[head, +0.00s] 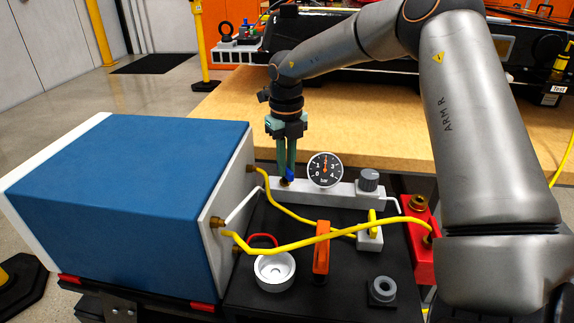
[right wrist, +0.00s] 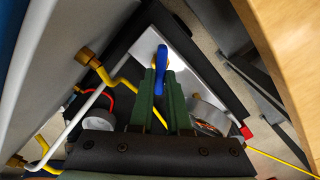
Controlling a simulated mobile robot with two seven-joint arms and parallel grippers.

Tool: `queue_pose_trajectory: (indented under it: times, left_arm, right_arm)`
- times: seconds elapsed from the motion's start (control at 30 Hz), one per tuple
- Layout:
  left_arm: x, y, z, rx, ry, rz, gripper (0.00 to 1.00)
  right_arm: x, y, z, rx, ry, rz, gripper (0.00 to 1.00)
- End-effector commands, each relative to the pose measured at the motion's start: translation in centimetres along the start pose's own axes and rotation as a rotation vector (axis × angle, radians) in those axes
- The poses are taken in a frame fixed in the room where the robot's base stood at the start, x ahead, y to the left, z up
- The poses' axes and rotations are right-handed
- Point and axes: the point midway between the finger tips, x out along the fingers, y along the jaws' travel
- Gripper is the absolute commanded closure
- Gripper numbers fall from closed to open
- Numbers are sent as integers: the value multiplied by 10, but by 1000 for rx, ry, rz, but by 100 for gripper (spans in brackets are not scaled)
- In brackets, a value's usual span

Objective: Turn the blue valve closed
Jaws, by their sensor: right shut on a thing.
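The blue valve (head: 289,180) sits at the left end of a light grey manifold bar, and only a small part of its handle shows in the head view. My right gripper (head: 286,172) points straight down onto it, its green fingers shut on the handle. In the right wrist view the blue handle (right wrist: 161,58) stands out between and beyond the two fingertips (right wrist: 160,78), lengthwise along the fingers in the picture. The valve's body is mostly hidden by the fingers. My left gripper is not in view.
A dial gauge in bar (head: 325,170) and a grey knob (head: 370,180) stand right of the valve. A large blue box (head: 150,190) is close on the left.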

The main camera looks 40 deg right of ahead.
Motion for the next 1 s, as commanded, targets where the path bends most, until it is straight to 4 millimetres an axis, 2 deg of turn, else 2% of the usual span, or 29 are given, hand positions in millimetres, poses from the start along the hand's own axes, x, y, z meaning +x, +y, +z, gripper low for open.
queue_pose_trajectory:
  times: [0.6, 1.0]
  left_arm:
    - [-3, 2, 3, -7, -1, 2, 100]
    - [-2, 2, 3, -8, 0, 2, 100]
  right_arm:
    - [-1, 3, 1, 536, -1, 0, 100]
    - [-1, 4, 2, 698, -2, 1, 100]
